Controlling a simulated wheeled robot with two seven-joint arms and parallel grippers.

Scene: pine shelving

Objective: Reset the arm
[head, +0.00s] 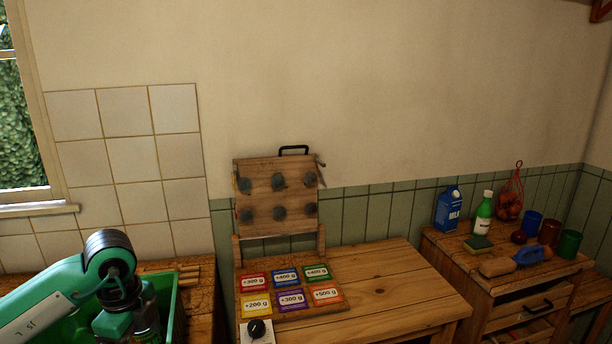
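My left arm comes in from the lower left, over a green crate (172,322). The end of this arm hangs down at the crate, and its fingers are hidden or cut off by the bottom edge. A dark, see-through object (147,325) shows beside it at the crate; I cannot tell whether the gripper touches it. My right arm and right gripper are not in the picture.
A wooden table (400,285) holds a board with coloured weight cards (291,300) and an upright panel (275,197) with grey discs. The table's right half is clear.

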